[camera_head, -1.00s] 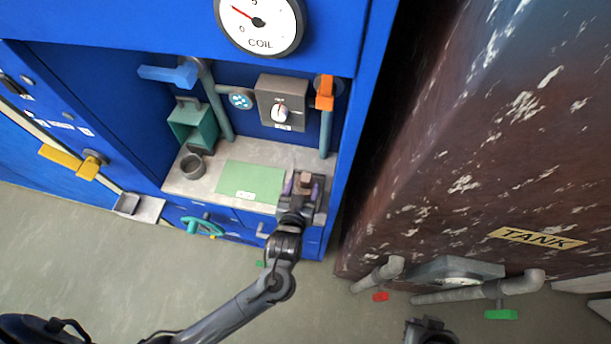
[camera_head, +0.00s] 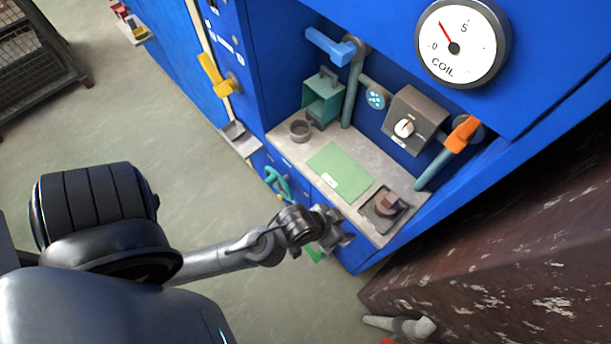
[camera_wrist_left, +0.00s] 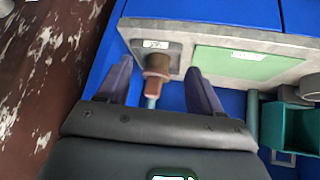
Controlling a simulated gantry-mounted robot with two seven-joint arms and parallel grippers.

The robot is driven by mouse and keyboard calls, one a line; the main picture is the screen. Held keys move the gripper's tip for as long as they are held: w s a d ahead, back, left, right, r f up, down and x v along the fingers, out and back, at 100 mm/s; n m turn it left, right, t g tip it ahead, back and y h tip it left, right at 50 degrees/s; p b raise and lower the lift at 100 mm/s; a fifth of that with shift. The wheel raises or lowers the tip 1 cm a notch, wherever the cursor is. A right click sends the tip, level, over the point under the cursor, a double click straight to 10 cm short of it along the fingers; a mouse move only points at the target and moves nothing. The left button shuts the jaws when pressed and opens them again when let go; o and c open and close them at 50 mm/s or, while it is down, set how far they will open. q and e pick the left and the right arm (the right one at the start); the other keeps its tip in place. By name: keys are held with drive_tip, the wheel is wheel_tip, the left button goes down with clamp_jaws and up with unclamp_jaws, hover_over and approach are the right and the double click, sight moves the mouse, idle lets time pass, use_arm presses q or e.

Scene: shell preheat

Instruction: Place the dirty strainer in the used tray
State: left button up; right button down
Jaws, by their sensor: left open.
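A brown, block-shaped piece, apparently the dirty strainer (camera_head: 389,204), sits in a small dark grey tray (camera_head: 369,219) at the right end of the counter. I take this tray for the used tray; its label is too small to read. In the left wrist view, the strainer (camera_wrist_left: 157,67) shows beyond and between my spread fingers, with the labelled tray rim (camera_wrist_left: 155,44) near it. My left gripper (camera_head: 338,230) is open and empty, in front of the counter's edge and apart from the strainer. My right gripper is out of view.
A green mat (camera_head: 340,171) lies beside the tray. A grey cup (camera_head: 299,130) and a teal box (camera_head: 322,97) stand at the counter's left. An orange-handled pipe (camera_head: 461,133) rises behind the tray. A rusty tank (camera_head: 500,270) is at right. Floor at left is open.

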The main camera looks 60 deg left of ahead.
use_arm(q)
drive_tip(key=s+a+r+m+g+y, duration=0.1)
drive_tip(key=s+a+g, duration=0.2)
drive_tip(key=s, duration=0.5)
drive_tip(key=shift+a+r+m+g, duration=0.3)
drive_tip(key=shift+a+r+g, duration=0.1)
drive_tip(key=shift+a, duration=0.4)
